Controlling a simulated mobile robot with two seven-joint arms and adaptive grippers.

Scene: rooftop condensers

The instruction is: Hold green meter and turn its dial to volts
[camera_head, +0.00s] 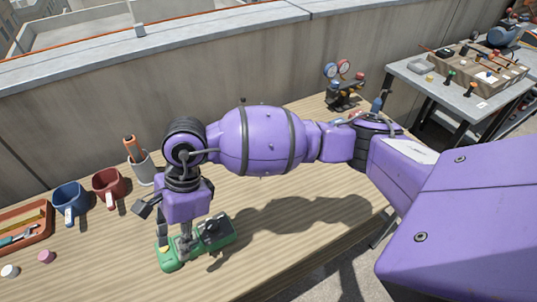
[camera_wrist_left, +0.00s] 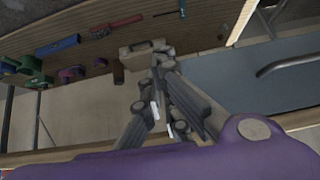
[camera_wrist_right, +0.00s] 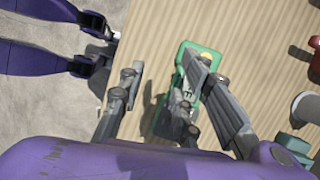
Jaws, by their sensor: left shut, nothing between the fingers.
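The green meter (camera_head: 222,240) lies on the wooden bench in the head view, partly covered by my right gripper (camera_head: 174,246). It also shows in the right wrist view (camera_wrist_right: 184,50), under the right-hand finger. My right gripper (camera_wrist_right: 160,72) points down with its fingers apart. One finger overlaps the meter in that view; I cannot tell whether it touches. Dark grey parts lie over the meter's middle, and its dial cannot be made out. My left gripper (camera_wrist_left: 160,62) is shut and empty in the left wrist view, and I do not find it in the head view.
A blue mug (camera_head: 70,202), a red mug (camera_head: 107,187) and a white holder (camera_head: 143,170) stand left of my right arm. An orange tray (camera_head: 45,238) lies far left. A gauge set (camera_head: 344,85) stands at the back. A case (camera_wrist_left: 143,54) shows in the left wrist view.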

